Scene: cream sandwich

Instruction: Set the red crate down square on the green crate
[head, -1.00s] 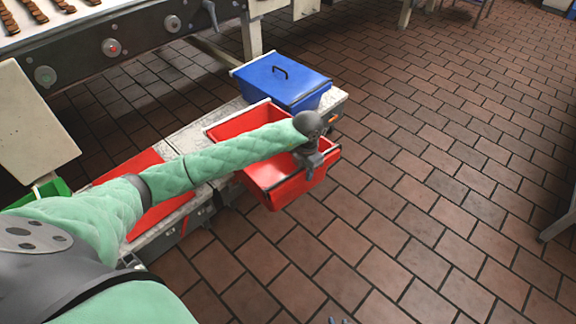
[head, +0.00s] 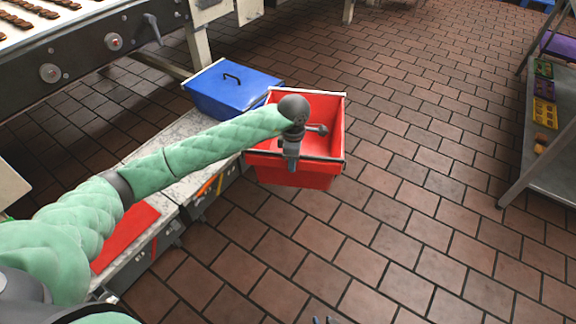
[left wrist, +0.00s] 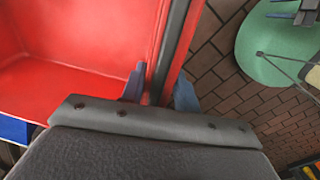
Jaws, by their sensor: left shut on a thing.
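The red crate (head: 321,112) is open-topped and looks empty. It hangs over the tiled floor, just off the right end of the low bench, roughly level. My left gripper (head: 292,164) is shut on the crate's near rim. In the left wrist view the rim runs between the two blue fingers (left wrist: 158,88), with the red crate's inside (left wrist: 70,50) to the left. Only the tips of my right gripper (head: 324,321) show at the bottom edge; their opening is unclear. The green crate is not clearly visible now; my left arm covers part of the left side.
A metal rack (head: 548,165) with colored trays stands at right. The floor between is clear.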

